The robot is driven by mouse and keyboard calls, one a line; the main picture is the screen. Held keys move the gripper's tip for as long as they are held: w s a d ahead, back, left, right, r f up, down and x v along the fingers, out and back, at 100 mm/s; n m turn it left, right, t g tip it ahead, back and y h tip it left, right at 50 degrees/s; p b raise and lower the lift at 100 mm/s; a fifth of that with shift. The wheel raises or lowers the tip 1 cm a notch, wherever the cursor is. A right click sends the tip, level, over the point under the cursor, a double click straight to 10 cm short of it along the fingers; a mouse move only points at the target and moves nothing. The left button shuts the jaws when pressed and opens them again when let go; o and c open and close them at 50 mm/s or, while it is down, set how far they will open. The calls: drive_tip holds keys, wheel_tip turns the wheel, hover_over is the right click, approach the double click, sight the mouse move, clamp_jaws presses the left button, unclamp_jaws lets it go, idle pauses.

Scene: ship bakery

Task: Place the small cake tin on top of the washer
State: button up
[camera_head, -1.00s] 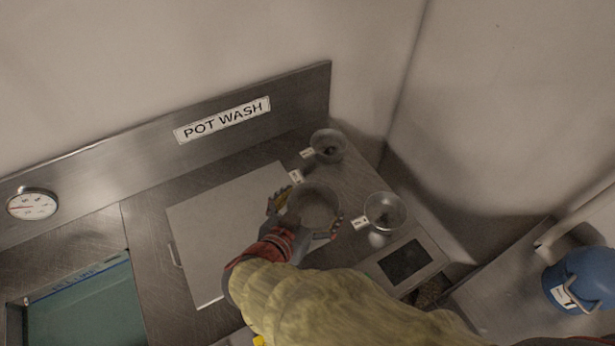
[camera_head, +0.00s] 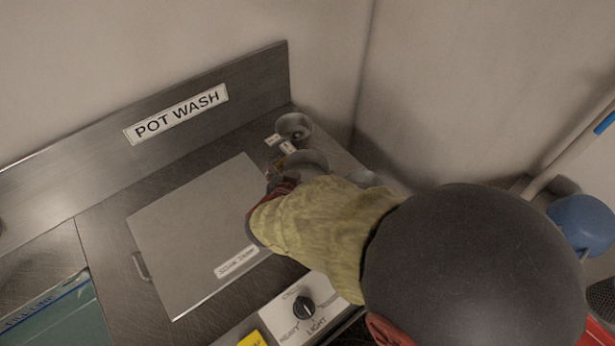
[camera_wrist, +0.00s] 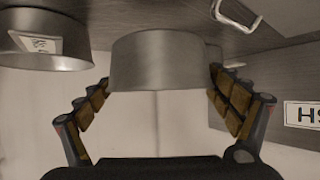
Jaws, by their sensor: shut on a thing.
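My gripper (camera_wrist: 160,100) is shut on a round grey metal tin (camera_wrist: 165,60), with a finger on each side of it. In the head view this tin (camera_head: 307,160) shows just beyond my sleeve, to the right of the flat square panel. My sleeve hides most of the gripper there. I cannot tell from these views how far the tin is above the counter.
A second tin (camera_head: 294,126) stands behind the held one, and a third (camera_head: 362,178) is partly hidden by my arm. Small cards lie by them. A HEAVY/LIGHT knob (camera_head: 305,307) is in front. A POT WASH backsplash (camera_head: 240,90) borders the counter. A green-filled sink (camera_head: 55,320) is at left.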

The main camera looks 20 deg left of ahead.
sight(308, 175)
drive_tip(key=f+b, duration=0.1)
drive_tip(key=f, duration=0.1)
drive_tip(key=f+b, duration=0.1)
drive_tip(key=f, duration=0.1)
drive_tip(key=shift+w+b, duration=0.3)
drive_tip(key=shift+w, duration=0.05)
drive_tip(key=shift+r, duration=0.15)
drive_tip(key=o, duration=1.1)
drive_tip(key=shift+f, duration=0.2)
drive_tip(key=shift+r, duration=0.1)
